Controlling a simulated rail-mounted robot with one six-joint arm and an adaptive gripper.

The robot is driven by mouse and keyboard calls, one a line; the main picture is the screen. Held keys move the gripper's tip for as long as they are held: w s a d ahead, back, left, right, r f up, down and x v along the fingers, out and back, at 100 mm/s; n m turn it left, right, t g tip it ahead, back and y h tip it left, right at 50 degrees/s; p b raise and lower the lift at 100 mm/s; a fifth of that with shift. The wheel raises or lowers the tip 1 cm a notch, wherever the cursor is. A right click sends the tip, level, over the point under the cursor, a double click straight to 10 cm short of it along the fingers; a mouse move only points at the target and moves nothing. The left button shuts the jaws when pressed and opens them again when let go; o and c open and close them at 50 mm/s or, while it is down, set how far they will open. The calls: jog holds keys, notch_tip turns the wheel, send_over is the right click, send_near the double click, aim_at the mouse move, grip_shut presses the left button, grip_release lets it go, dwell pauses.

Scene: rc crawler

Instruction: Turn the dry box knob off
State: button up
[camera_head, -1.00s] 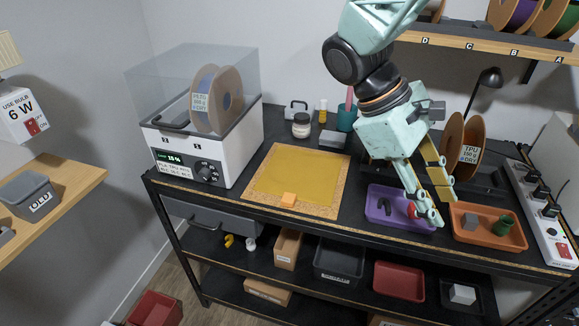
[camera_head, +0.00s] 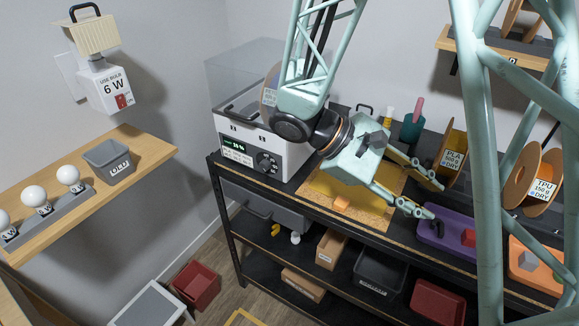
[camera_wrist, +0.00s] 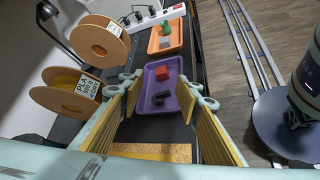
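The white dry box (camera_head: 247,149) with a clear lid stands at the left end of the black workbench in the head view. Its black knob (camera_head: 268,163) is on the front face, right of a small lit green display (camera_head: 235,145). The knob's setting is too small to read. My gripper (camera_head: 434,198) is open and empty. It is well right of the knob, above the bench, with its fingers pointing right, away from the dry box. My arm hides part of the lid and the spool inside. The open gripper also shows in the wrist view (camera_wrist: 165,90), where the dry box is not seen.
Beyond are a purple tray (camera_head: 437,239), an orange tray (camera_head: 524,262) and upright spools (camera_head: 531,180). A wooden shelf (camera_head: 128,177) with bulbs stands at left. Floor before the bench is partly clear.

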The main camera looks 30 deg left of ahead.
jog(key=a+f+n+t+p, duration=0.2)
jog(key=a+t, duration=0.3)
jog(key=a, duration=0.8)
jog(key=n+t+y+p, duration=0.4)
jog(key=n+t+y, duration=0.3)
jog(key=t+y, duration=0.25)
send_near(263, 167)
jog(key=shift+h, duration=0.45)
jog(key=s, duration=0.2)
jog(key=s+a, duration=0.1)
jog(key=s, duration=0.2)
jog(key=shift+s+a+f, duration=0.1)
jog(key=shift+a+f, duration=0.05)
jog(key=shift+a, duration=0.05)
jog(key=shift+w+d+b, duration=0.15)
jog(key=shift+w+d, duration=0.2)
jog(key=shift+w, duration=1.9)
jog(key=shift+w+d+b, duration=0.15)
jog(key=shift+w+d, duration=0.2)
jog(key=shift+w, duration=1.95)
jog(key=shift+w+d+b, duration=0.15)
jog(key=shift+w+d, duration=0.25)
jog(key=shift+w, duration=1.85)
jog(key=shift+c, duration=0.7)
jog(key=c, duration=0.7)
